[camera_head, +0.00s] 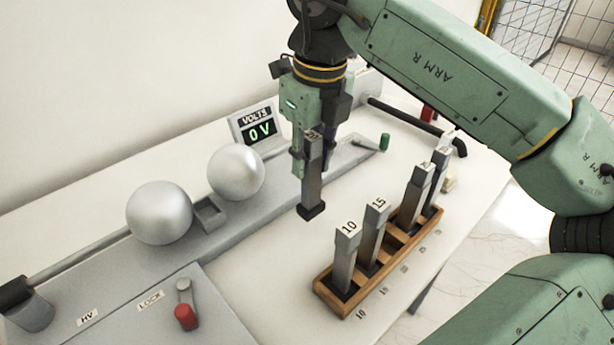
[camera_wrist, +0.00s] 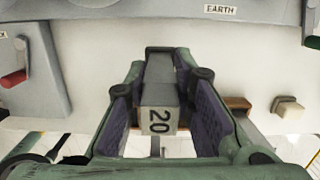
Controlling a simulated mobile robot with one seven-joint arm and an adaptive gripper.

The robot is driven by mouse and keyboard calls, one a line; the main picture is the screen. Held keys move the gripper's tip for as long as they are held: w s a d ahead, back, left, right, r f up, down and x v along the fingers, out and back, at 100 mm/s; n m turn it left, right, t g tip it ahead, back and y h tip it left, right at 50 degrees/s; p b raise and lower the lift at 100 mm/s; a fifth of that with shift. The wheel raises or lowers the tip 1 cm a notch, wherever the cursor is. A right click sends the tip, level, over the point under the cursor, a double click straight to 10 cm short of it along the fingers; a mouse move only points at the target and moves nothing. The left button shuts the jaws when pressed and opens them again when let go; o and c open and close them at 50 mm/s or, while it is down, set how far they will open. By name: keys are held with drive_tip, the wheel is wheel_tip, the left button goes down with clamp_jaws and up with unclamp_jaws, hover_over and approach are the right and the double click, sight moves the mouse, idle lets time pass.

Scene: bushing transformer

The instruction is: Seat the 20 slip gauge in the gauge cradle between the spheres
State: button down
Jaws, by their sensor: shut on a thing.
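My gripper (camera_head: 312,150) is shut on the 20 slip gauge (camera_head: 312,185), a grey upright block with a dark foot. The gauge hangs above the table, to the right of the spheres and left of the wooden rack. In the wrist view the gauge's top, marked 20 (camera_wrist: 158,120), sits between my gripper's purple pads (camera_wrist: 165,105). The gauge cradle (camera_head: 208,213) is a small grey open box between the left sphere (camera_head: 160,212) and the right sphere (camera_head: 236,172). It looks empty from here. The gauge is clear of the cradle.
A voltmeter (camera_head: 257,130) reads 0 V. A red-knobbed lock lever (camera_head: 186,312) stands at the front left. White table lies bare between bench and rack.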

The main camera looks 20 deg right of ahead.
sight(309, 177)
drive_tip(key=shift+f+b, duration=0.8)
drive_tip(key=shift+f, duration=1.1)
drive_tip(key=shift+f, duration=0.2)
drive_tip(key=c, duration=1.4)
unclamp_jaws()
drive_tip(key=shift+o, duration=0.2)
